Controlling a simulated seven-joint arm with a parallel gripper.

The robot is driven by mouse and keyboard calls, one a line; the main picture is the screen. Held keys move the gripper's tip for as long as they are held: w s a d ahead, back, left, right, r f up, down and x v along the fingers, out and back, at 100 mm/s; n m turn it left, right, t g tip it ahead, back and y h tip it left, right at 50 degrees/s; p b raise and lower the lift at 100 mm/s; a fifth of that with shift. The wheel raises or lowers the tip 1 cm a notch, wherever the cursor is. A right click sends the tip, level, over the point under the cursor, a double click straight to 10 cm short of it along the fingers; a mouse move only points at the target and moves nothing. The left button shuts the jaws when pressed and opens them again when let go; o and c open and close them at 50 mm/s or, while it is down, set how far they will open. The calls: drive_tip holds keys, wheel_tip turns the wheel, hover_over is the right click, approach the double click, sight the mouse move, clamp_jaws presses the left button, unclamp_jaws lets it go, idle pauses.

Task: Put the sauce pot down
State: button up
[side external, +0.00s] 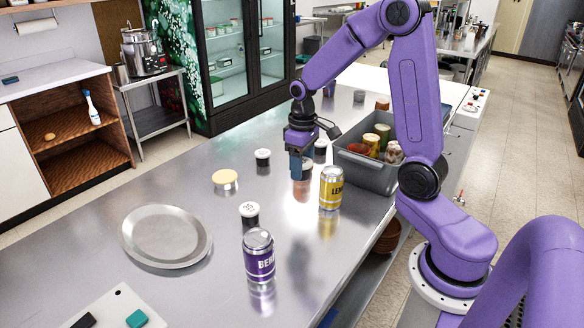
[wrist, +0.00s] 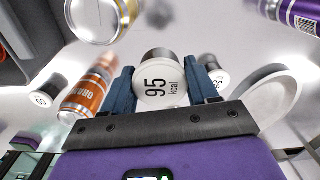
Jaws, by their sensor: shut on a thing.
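In the side view my gripper (side external: 300,174) points down low over the steel counter (side external: 190,290), left of the yellow can (side external: 331,187). The fingers largely hide the pot there, so I cannot tell whether it touches the counter.
Other white-lidded pots (side external: 262,157) (side external: 249,211) (side external: 319,147) stand nearby. A grey bin (side external: 368,176) is at right. An orange can (wrist: 86,97) shows in the wrist view.

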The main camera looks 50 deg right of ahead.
drive_tip(key=shift+d+r, duration=0.35)
drive_tip(key=shift+d, duration=0.2)
drive_tip(key=shift+d+r, duration=0.35)
drive_tip(key=shift+d, duration=0.2)
drive_tip(key=shift+w+d+r, duration=0.1)
drive_tip(key=shift+d, duration=0.15)
hover_over(278, 183)
drive_tip(key=f, duration=0.9)
drive_tip(key=shift+s+a, duration=0.1)
drive_tip(key=shift+s, duration=0.15)
drive_tip(key=shift+w+f, duration=0.15)
drive_tip(key=shift+f, duration=0.1)
drive_tip(key=shift+w+f, duration=0.15)
drive_tip(key=shift+f, duration=1.55)
drive_tip(key=shift+f, duration=0.15)
